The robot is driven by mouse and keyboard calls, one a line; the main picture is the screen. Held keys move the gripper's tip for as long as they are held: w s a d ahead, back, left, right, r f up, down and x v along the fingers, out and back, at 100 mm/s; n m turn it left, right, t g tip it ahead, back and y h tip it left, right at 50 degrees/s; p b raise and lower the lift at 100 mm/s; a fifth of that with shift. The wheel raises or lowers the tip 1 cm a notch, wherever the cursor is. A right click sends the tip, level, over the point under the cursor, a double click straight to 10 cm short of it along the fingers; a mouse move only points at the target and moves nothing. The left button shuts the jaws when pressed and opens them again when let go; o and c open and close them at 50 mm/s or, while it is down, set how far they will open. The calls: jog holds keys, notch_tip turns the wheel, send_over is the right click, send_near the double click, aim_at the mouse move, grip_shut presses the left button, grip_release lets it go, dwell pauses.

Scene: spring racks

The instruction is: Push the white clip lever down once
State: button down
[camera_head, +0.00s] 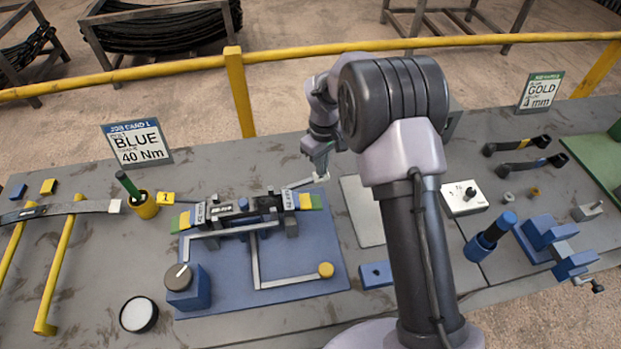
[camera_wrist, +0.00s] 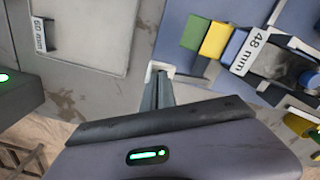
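The white clip lever (camera_head: 305,183) sticks out to the right from the clamp fixture (camera_head: 245,208) on the blue base plate (camera_head: 210,296), ending in a small white pad. My gripper (camera_head: 320,168) points down right at that pad, at its outer end. In the wrist view, the fingers of my gripper (camera_wrist: 157,92) are together and look shut, with nothing clearly between them. The white pad (camera_wrist: 153,67) shows at the fingertips, partly hidden by them. I cannot tell whether they touch it. The lever looks raised and slightly tilted.
A grey flat plate (camera_head: 362,210) lies right of the base plate, and a dial box (camera_head: 463,198) stands beyond it. A yellow rail (camera_head: 300,53) runs behind the bench.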

jog(key=shift+f+b, duration=1.35)
jog(key=shift+f, duration=0.85)
notch_tip(320, 180, up, 10)
jog(key=p, duration=0.8)
jog(key=shift+r, duration=0.25)
jog(key=shift+f, duration=0.15)
